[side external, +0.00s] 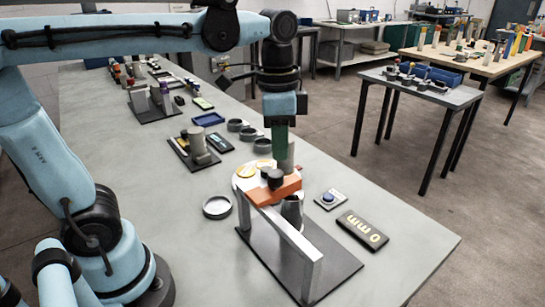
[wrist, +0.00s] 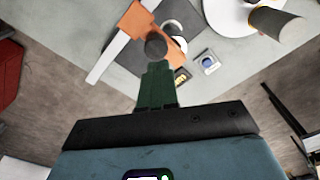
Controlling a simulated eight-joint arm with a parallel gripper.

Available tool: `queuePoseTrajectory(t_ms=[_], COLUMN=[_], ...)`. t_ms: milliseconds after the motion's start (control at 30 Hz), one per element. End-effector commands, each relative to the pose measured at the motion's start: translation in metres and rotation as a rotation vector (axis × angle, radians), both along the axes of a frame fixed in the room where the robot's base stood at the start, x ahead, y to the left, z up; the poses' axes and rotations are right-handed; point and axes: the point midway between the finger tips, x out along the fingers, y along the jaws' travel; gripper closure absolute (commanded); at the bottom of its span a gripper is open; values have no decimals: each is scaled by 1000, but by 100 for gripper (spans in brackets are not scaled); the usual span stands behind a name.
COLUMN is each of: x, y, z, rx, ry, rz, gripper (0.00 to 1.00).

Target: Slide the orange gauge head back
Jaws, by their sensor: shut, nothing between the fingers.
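The orange gauge head (side external: 272,192) sits on the pale rail of a gantry (side external: 303,245), near the rail's far end in the side view. A dark round knob (side external: 274,180) stands on top of it. The orange head also shows in the wrist view (wrist: 135,22), with its knob (wrist: 156,46) just beyond my fingertips. My gripper (side external: 279,150), with green fingers, is shut and empty, pointing down above and behind the head. Its fingers also show in the wrist view (wrist: 157,68). I cannot tell whether they touch the knob. A grey flask-like part (side external: 292,210) stands beside the rail over the dark base plate (side external: 330,262).
A white round plate (side external: 240,183) with yellow pieces and a grey cylinder (side external: 285,163) stands close behind the head. A blue-button box (side external: 329,198), a dark block with yellow marks (side external: 362,230) and a grey ring dish (side external: 216,207) lie nearby. The table's front right is clear.

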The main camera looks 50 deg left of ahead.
Motion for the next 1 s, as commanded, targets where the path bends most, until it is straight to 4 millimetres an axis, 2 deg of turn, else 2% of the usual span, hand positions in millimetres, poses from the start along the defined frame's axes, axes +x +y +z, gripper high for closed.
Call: queuePoseTrajectory(t_ms=[400, 467, 567, 800, 900, 1000], x=[0, 0, 0, -6, -8, -9], y=[0, 0, 0, 1, 2, 2], z=[0, 1, 13, 62, 71, 67], rx=[0, 0, 6, 26, 30, 31], ry=[0, 0, 3, 19, 22, 24], rz=[0, -4, -55, -298, -348, -361], gripper=[100, 91, 76, 41, 41, 41])
